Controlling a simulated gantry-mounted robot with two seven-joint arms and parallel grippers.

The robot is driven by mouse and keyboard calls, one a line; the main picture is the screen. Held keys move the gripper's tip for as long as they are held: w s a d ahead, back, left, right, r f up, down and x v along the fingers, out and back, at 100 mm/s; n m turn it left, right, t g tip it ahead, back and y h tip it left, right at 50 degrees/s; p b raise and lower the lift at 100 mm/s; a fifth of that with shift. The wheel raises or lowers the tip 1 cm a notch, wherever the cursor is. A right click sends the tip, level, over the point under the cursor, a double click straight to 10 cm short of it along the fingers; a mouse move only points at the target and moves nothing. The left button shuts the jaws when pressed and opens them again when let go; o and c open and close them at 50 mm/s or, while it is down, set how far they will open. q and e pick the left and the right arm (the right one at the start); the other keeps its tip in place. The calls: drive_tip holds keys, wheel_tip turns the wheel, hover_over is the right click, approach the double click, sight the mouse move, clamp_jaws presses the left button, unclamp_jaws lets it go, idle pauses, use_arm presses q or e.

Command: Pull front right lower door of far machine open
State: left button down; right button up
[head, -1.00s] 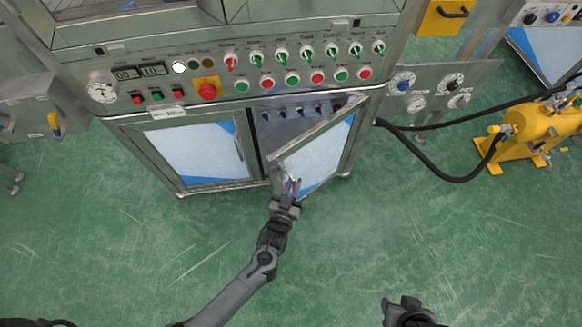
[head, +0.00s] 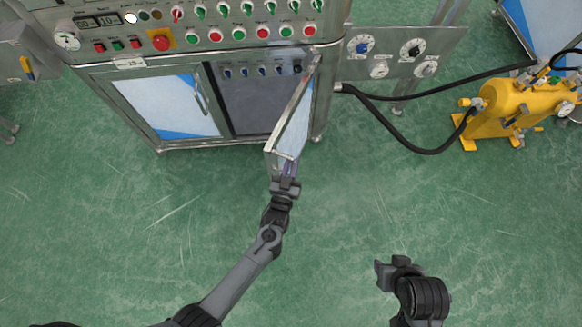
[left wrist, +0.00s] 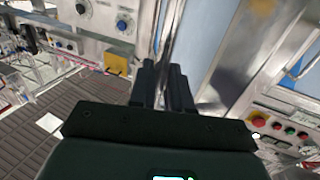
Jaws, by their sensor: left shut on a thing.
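The machine (head: 190,55) stands at the top left of the head view. Its front right lower door (head: 293,122) is swung well open, hinged at its right side, with its free edge toward me. The compartment (head: 255,100) behind it is exposed and shows a row of blue-handled valves. My left gripper (head: 289,168) is shut at the door's free edge, on its handle, which the fingers mostly hide. In the left wrist view the fingers (left wrist: 168,85) close around a bar of metal. My right gripper (head: 388,272) hangs empty over the floor at the lower right; its jaw opening is unclear.
The left lower door (head: 165,105) is shut. A gauge panel (head: 400,55) sticks out right of the machine. Black hoses (head: 400,130) run from there to a yellow pump unit (head: 520,108). The green floor in front is clear.

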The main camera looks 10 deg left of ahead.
use_arm(q)
drive_tip(key=shift+a+f, duration=0.2)
drive_tip(key=shift+f, duration=0.15)
use_arm(e)
drive_tip(key=shift+a, duration=0.15)
use_arm(q)
drive_tip(key=c, duration=1.4)
unclamp_jaws()
drive_tip(key=shift+o, duration=0.9)
drive_tip(key=shift+w+d+r, duration=0.1)
drive_tip(key=shift+w, duration=0.15)
drive_tip(key=shift+w+d+r, duration=0.1)
drive_tip(key=shift+w+r, duration=0.1)
drive_tip(key=shift+w, duration=0.05)
drive_tip(key=shift+s, duration=0.6)
drive_tip(key=s+p, duration=0.3)
drive_tip(key=s, duration=0.6)
drive_tip(key=shift+s+p, duration=0.35)
use_arm(e)
drive_tip(key=r, duration=0.3)
drive_tip(key=shift+w+r, duration=0.3)
drive_tip(key=shift+r, duration=0.1)
use_arm(q)
drive_tip(key=shift+c, duration=0.5)
